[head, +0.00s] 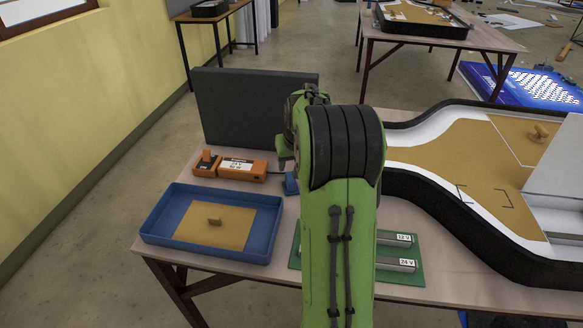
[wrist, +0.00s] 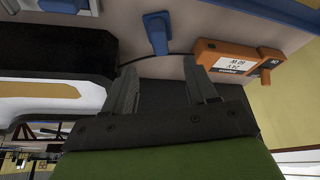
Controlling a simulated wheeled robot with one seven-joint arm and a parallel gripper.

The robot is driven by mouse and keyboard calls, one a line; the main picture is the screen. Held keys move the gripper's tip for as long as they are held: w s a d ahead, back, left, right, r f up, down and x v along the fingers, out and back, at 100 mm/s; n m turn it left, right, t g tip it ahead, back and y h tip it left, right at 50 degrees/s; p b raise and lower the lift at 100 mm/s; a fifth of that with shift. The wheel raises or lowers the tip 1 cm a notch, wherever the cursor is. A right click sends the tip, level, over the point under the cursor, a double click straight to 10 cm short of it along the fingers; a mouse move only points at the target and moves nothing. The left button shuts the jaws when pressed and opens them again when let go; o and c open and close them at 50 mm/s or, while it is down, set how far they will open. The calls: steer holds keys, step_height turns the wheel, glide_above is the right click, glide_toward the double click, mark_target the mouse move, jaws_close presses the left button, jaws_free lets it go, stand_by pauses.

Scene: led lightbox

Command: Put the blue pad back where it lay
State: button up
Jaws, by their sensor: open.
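A small blue piece, which I take to be the blue pad (head: 290,183), sits on the table right of the orange box, partly hidden behind my arm in the head view. In the wrist view the blue pad (wrist: 156,33) shows whole, with a narrower upright part. It lies beyond my fingertips, apart from them. My gripper (wrist: 160,78) is open, with nothing between its fingers.
The orange labelled box (head: 237,168) stands near the pad. A blue tray (head: 152,227) holds a tan plate. A green board (head: 411,250) carries bars marked 12 V and 24 V. A dark upright panel (head: 245,105) stands behind.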

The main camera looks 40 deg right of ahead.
steer(key=s+a+r+n, duration=0.1)
steer(key=s+a+r, duration=0.2)
steer(key=a+r, duration=0.35)
steer(key=s+a+r+n, duration=0.2)
steer(key=s+a+r, duration=0.1)
steer(key=a, duration=0.7)
steer(key=s+a+f+n+y, duration=0.1)
steer(key=s+a, duration=0.5)
steer(key=s, duration=0.2)
steer(key=s+a+f+n+t+y, duration=0.1)
steer(key=s+a+n, duration=0.1)
steer(key=s+a, duration=0.3)
steer(key=s, duration=0.3)
steer(key=shift+s+a+t, duration=0.3)
steer(key=shift+s+a, duration=0.1)
steer(key=shift+r, duration=0.1)
step_height(320, 180, up, 12)
steer(key=p, duration=1.2)
steer(key=shift+r, duration=0.2)
